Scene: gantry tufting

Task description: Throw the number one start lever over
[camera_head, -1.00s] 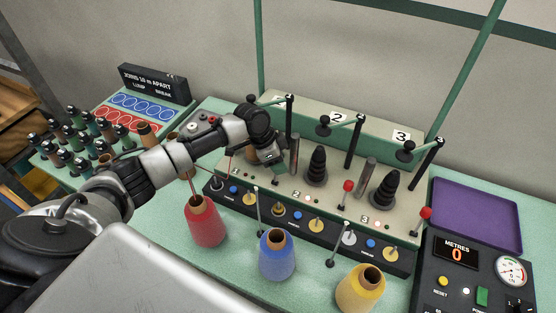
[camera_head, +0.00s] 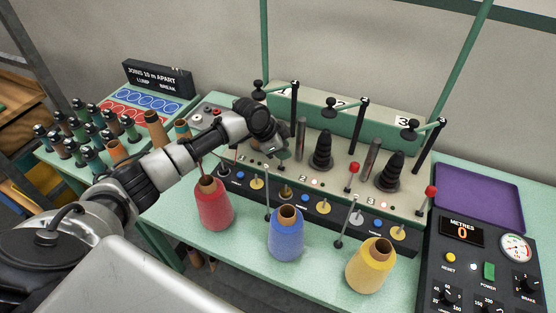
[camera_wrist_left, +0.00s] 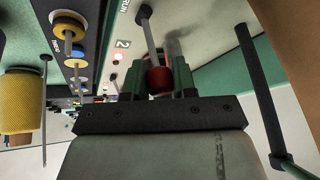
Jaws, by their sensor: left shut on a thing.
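The number one start lever is mostly hidden behind my left gripper (camera_head: 282,154) in the head view. In the left wrist view its red knob (camera_wrist_left: 160,80) sits between the fingers of the left gripper (camera_wrist_left: 161,72), which is shut on it. The lever's metal rod (camera_wrist_left: 149,38) runs from the knob to a dark pivot on the pale panel, beside the word RUN. Two other red-knobbed levers, number two (camera_head: 353,169) and number three (camera_head: 430,191), stand free to the right. My right gripper is not in view.
Black spindles (camera_head: 322,151) and upright posts stand close to my gripper. Red (camera_head: 214,205), blue (camera_head: 286,236) and yellow (camera_head: 369,268) yarn cones line the front. A metres counter (camera_head: 462,233) reads 0 at right, near a purple tray (camera_head: 480,192).

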